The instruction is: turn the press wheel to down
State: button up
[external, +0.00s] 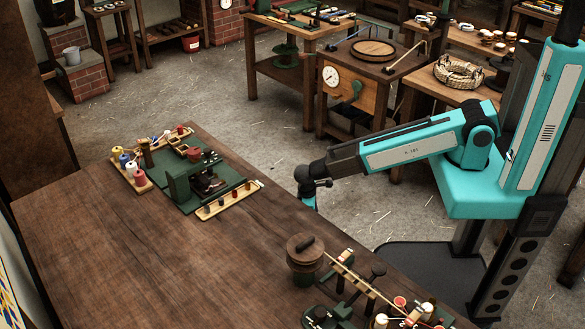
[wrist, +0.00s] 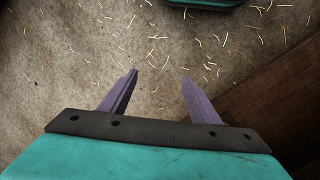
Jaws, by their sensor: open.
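My gripper (external: 308,204) hangs at the end of my teal arm, pointing down beside the long table's right edge. In the wrist view its two purple fingers (wrist: 160,76) are spread apart with nothing between them, over the straw-strewn floor. A green press-like frame (external: 188,184) stands on a green mat on the table, left of my gripper and apart from it. A green handwheel (external: 356,88) shows on the front of a wooden cabinet at the back. I cannot tell which of these bears the press wheel, nor its setting. Neither shows in the wrist view.
The long table (external: 110,245) has a bare front left. Spools (external: 126,160) and a wooden strip of small parts (external: 229,199) flank the mat. A lidded green pot (external: 304,258) and a green device with black knobs (external: 328,316) stand at the near right edge. Floor lies beyond.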

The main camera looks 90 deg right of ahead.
jog(key=w+d+r+t+h, duration=0.1)
jog(key=w+d+r, duration=0.3)
jog(key=w+r, duration=0.5)
jog(key=w+d+r+m+t+h, duration=0.15)
jog(key=w+d+r, duration=0.25)
jog(key=w+r, duration=0.45)
jog(key=w+d+r+t, duration=0.2)
jog(key=w+d+r, duration=0.2)
jog(key=w+r, duration=0.45)
jog(key=n+t+y+b, duration=0.1)
jog(key=n+t+y, duration=0.1)
jog(key=y, duration=0.2)
send_near(194, 150)
jog(key=v, duration=0.6)
jog(key=shift+w+a+f, duration=0.1)
jog(key=shift+f, duration=0.05)
jog(key=shift+f, duration=0.15)
jog(key=shift+p+x, duration=1.55)
jog(key=shift+x, duration=5.25)
